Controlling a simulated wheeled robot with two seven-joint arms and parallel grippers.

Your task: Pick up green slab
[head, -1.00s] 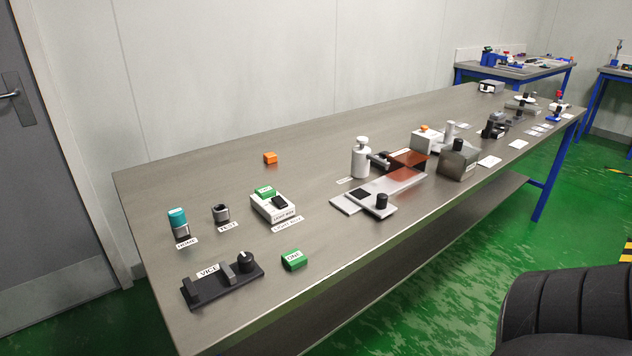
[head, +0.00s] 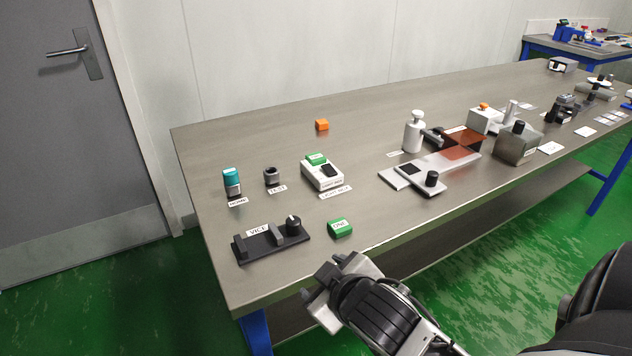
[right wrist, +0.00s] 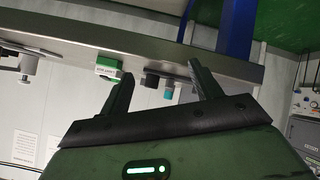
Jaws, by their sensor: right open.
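My right gripper (head: 326,278) is just off the table's front edge, in front of and below the green slab in the picture. It is open and empty. In the right wrist view the jaws (right wrist: 160,88) are apart, with a white box with green on it (right wrist: 107,68) beyond the left finger. My left gripper is not in view.
A black vice (head: 270,240) lies left of the slab. A teal-topped cylinder (head: 232,182), a small dark cup (head: 271,176) and an orange block (head: 321,125) stand behind. A metal slide plate (head: 412,180) and white bottle (head: 413,132) are to the right. The table front edge is near my gripper.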

